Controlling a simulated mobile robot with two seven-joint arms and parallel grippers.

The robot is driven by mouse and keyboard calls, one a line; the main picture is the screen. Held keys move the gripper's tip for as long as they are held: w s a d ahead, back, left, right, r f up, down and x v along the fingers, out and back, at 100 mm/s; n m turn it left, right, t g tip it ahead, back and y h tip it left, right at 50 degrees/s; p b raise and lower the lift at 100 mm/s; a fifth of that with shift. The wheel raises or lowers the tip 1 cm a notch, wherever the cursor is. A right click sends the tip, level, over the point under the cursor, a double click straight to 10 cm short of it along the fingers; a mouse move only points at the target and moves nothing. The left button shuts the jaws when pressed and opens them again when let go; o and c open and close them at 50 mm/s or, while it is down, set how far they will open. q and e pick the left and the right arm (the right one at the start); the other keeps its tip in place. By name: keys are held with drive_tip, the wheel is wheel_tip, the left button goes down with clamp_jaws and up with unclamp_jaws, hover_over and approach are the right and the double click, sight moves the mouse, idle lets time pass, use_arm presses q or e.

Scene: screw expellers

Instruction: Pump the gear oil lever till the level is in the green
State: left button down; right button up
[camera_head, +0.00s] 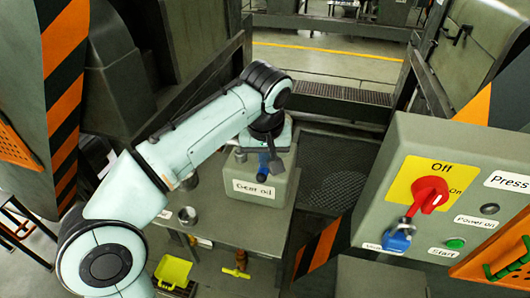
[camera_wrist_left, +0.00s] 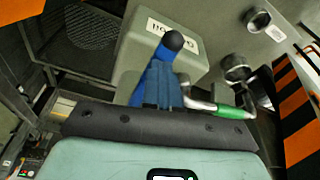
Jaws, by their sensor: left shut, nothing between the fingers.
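The gear oil box (camera_head: 272,205) is a grey-green block with a white "Gear oil" label on a metal bench. My left gripper (camera_head: 276,168) is shut and empty, close beside the blue knob. Whether they touch cannot be told. In the left wrist view the shut fingers (camera_wrist_left: 157,85) overlap the knob's lower part. A metal rod with a green handle (camera_wrist_left: 232,111) shows at their right. No level gauge can be made out. My right gripper is out of view.
A control panel (camera_head: 450,150) with a red Off/On switch (camera_head: 429,194) and a blue-handled control (camera_head: 397,239) stands at the right. Metal cups (camera_head: 188,215), a yellow scoop (camera_head: 173,271) and a yellow handle (camera_head: 240,261) are at the bench. Striped machine walls flank it.

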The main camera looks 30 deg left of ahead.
use_arm(q)
drive_tip(key=shift+w, duration=0.2)
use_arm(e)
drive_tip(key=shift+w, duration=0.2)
use_arm(q)
drive_tip(key=shift+s, duration=0.1)
drive_tip(key=shift+s+d+r, duration=0.3)
drive_tip(key=shift+s+d, duration=0.1)
drive_tip(key=shift+s, duration=0.3)
drive_tip(key=shift+s+d+r, duration=0.25)
drive_tip(key=shift+s+d, duration=0.1)
drive_tip(key=shift+s, duration=0.3)
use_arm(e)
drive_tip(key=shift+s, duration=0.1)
use_arm(q)
drive_tip(key=shift+w+r, duration=0.1)
drive_tip(key=p+v, duration=0.2)
drive_tip(key=v, duration=1.1)
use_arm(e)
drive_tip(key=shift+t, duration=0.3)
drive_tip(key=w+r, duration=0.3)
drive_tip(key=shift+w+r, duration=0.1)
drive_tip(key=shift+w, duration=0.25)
use_arm(q)
drive_tip(key=shift+r, duration=0.1)
